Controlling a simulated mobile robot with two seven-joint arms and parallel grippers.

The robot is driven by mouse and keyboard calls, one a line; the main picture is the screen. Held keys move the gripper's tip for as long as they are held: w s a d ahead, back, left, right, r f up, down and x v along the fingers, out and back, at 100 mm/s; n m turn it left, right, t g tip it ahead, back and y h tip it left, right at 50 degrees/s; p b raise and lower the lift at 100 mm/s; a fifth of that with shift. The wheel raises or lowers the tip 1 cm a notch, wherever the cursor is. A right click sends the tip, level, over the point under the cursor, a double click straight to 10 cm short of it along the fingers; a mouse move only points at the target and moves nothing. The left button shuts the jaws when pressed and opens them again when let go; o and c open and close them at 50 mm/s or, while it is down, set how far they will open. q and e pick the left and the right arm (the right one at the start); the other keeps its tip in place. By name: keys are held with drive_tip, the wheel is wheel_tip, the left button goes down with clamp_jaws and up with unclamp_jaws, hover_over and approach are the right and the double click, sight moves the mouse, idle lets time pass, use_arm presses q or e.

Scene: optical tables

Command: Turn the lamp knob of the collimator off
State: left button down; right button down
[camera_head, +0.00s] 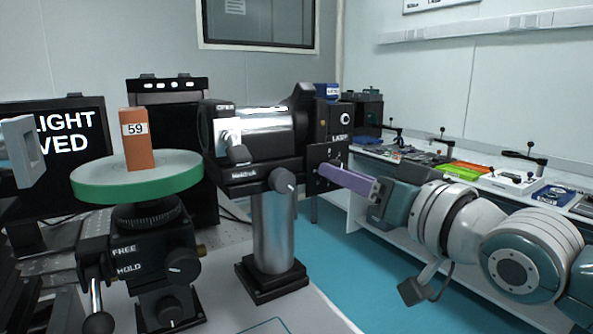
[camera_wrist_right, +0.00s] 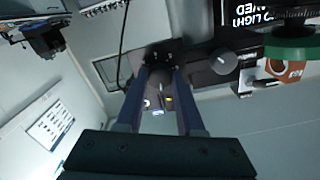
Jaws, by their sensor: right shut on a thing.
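The collimator (camera_head: 268,132) is a black and silver tube on a silver post, with a black lamp housing at its right end. My right gripper (camera_head: 322,170) reaches in from the right, its purple fingers at the lower part of that housing. In the right wrist view my right gripper (camera_wrist_right: 163,72) has its two fingers on either side of a dark knob (camera_wrist_right: 158,82) in front of a black plate, and is shut on it. The fingers hide this knob in the head view, and its pointer direction cannot be told.
A green-rimmed round stage (camera_head: 85,187) carries an orange block (camera_head: 138,150) labelled 59. A separate knob with a white mark (camera_head: 284,181) sits under the collimator tube. A black screen (camera_head: 85,120) stands behind at left. A side bench (camera_head: 410,175) with small tools runs along the right wall.

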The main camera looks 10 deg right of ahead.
drive_tip(key=shift+n, duration=0.9)
drive_tip(key=c, duration=0.5)
unclamp_jaws()
drive_tip(key=v, duration=1)
drive_tip(key=shift+p, duration=0.35)
